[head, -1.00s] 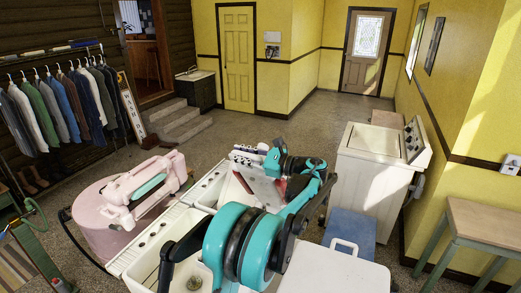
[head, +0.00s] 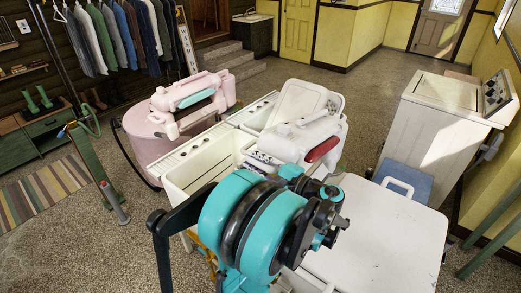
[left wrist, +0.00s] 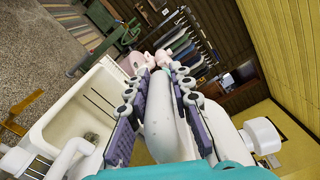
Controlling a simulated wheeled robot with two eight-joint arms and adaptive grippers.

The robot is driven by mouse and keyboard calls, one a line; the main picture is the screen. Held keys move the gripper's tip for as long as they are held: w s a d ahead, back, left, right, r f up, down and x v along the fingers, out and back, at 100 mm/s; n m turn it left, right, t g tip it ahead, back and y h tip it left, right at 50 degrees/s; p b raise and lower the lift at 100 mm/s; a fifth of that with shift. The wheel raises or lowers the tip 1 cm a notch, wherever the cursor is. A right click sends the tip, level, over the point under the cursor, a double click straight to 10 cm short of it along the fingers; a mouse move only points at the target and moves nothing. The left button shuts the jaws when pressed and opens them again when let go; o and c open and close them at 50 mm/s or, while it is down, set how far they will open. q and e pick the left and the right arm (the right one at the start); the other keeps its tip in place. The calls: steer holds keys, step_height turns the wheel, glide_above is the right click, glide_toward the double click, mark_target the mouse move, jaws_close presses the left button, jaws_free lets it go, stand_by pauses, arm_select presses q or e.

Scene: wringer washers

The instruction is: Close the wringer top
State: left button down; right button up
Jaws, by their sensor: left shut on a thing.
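The white wringer (head: 303,141) stands over the washing tubs in the middle of the head view, with a red piece on its right side. A white panel (head: 301,100) stands tilted just behind it; whether it belongs to the wringer top is unclear. My left gripper (head: 265,160) is at the wringer's near left end, its fingers mostly hidden behind my teal arm. In the left wrist view the two padded fingers (left wrist: 158,118) lie on either side of a rounded white wringer part (left wrist: 158,125) and are shut on it. My right gripper is out of view.
A white tub (head: 200,172) lies open left of the wringer. A pink washer with its own wringer (head: 190,95) stands behind left. A white table or lid (head: 385,225) fills the right front. A white washer (head: 440,125) stands farther right. Open floor lies at left.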

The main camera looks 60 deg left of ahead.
arm_select(q)
step_height(320, 180, down, 13)
steer(key=n+b, duration=0.1)
steer(key=b, duration=0.8)
steer(key=shift+s+d+f+n, duration=0.15)
steer(key=shift+s+d+n, duration=0.1)
steer(key=shift+s+n, duration=0.1)
steer(key=c, duration=1.4)
jaws_free()
steer(key=shift+f, duration=0.1)
steer(key=shift+o, duration=0.2)
steer(key=shift+w+a, duration=0.1)
steer(key=shift+a, duration=0.1)
steer(key=v, duration=1.2)
steer(key=shift+d, duration=0.1)
